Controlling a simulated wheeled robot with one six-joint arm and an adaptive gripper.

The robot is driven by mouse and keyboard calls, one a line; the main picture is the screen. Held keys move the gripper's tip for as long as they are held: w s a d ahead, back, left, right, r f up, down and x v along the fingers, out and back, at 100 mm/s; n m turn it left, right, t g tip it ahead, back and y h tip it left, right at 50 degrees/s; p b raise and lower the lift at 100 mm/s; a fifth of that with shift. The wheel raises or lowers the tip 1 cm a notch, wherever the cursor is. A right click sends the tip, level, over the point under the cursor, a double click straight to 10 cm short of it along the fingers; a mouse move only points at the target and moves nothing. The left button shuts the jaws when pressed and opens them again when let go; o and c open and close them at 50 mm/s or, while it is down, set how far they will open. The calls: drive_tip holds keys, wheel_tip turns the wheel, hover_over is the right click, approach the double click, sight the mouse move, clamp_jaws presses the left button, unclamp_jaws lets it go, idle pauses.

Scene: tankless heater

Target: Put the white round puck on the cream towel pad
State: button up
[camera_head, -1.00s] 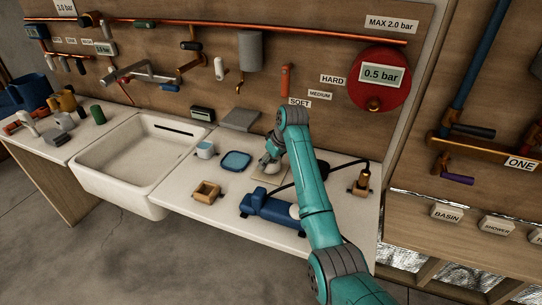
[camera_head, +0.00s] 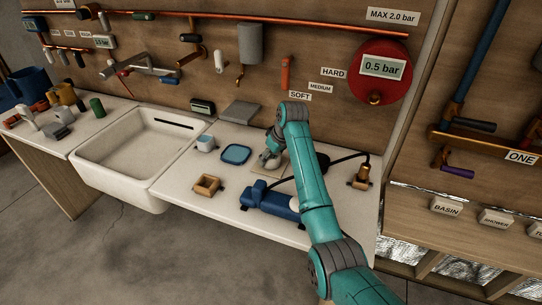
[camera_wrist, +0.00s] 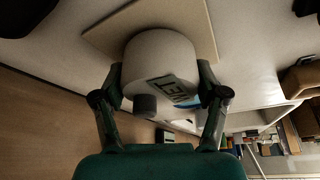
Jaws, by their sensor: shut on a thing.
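The white round puck (camera_wrist: 160,52) fills the middle of the wrist view, with a dark-lettered label and a small grey stub on its near side. My gripper (camera_wrist: 161,78) is shut on it, one finger on each side. The cream towel pad (camera_wrist: 207,38) lies directly behind the puck, which overlaps it in this view. I cannot tell whether the puck touches the pad. In the head view my gripper (camera_head: 268,160) is low over the cream pad (camera_head: 268,174), and the puck is mostly hidden by the gripper and arm.
A blue tray (camera_head: 236,154) and a light blue cup (camera_head: 206,143) stand left of the pad. A wooden box (camera_head: 206,185) and a blue device (camera_head: 266,198) are nearer the front. A brass fitting (camera_head: 361,176) stands right. The sink (camera_head: 125,160) is farther left.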

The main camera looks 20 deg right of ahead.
drive_tip(key=shift+f, duration=0.25)
drive_tip(key=o, duration=1.4)
drive_tip(key=v, duration=1.2)
